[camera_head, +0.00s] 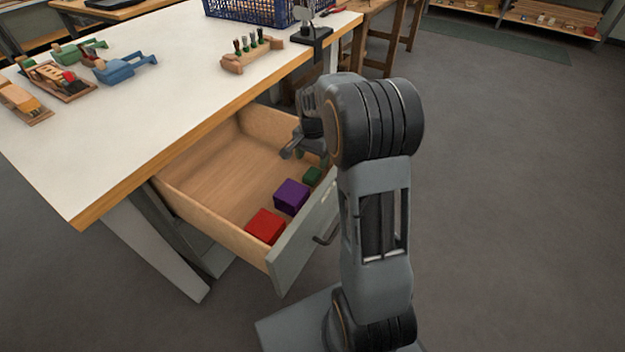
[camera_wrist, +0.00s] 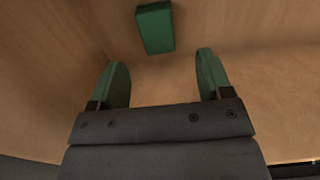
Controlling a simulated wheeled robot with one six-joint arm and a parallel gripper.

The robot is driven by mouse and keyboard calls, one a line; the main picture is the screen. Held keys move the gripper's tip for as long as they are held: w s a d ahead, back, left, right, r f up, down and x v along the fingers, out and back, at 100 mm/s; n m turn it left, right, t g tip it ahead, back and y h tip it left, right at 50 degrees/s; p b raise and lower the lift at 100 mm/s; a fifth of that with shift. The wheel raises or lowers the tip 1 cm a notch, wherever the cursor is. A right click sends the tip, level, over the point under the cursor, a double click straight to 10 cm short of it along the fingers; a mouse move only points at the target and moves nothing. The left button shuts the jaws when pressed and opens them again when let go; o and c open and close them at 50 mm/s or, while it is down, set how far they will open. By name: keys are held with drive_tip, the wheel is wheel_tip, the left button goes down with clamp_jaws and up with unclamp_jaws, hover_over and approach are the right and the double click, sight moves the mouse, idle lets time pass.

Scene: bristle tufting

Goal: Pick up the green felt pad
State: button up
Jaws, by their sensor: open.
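The green felt pad (camera_head: 312,175) is a small dark green block inside the open drawer, near its front panel at the right end of a row of blocks. In the wrist view the green pad (camera_wrist: 155,28) lies on the wooden drawer floor, beyond my fingertips and close to a drawer wall. My gripper (camera_wrist: 162,75) is open and empty, with two green-padded fingers apart. In the head view my gripper (camera_head: 291,153) is over the drawer's right part, partly hidden by my arm.
The drawer (camera_head: 205,165) also holds a purple block (camera_head: 291,196) and a red block (camera_head: 265,226). The white workbench (camera_head: 150,115) overhangs the drawer's back and carries clamps, a tool rack (camera_head: 252,52) and a blue crate (camera_head: 255,12). The drawer's left part is clear.

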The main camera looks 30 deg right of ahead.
sight(312, 173)
drive_tip(key=shift+s+a+f+b, duration=0.1)
drive_tip(key=shift+f+b, duration=0.7)
drive_tip(key=shift+f, duration=0.95)
drive_tip(key=shift+s+a+f+b, duration=0.1)
drive_tip(key=shift+f+b, duration=0.65)
drive_tip(key=shift+f, duration=1)
drive_tip(key=shift+r, duration=0.1)
drive_tip(key=c, duration=1)
wheel_tip(312, 173, up, 10)
drive_tip(key=p, duration=0.4)
